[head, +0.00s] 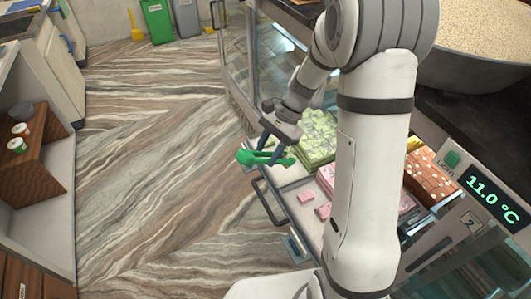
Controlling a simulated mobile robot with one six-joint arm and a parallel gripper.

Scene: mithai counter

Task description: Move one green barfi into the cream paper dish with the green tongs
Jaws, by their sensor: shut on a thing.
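My gripper (270,140) is shut on the green tongs (254,157), which lie roughly crosswise under it at the front edge of the display case. Whether the tongs' tips hold anything is too small to tell. The green barfi (317,136) are stacked in a block of several pieces inside the case, just right of the tongs and partly behind my arm. I cannot make out the cream paper dish in this view.
Pink sweets (307,196) lie nearer in the case; orange-brown ones (428,176) are right of my arm. A temperature display (482,196) reads 11.0 °C. A large bowl (480,50) stands upper right. The marbled floor (160,170) at left is clear.

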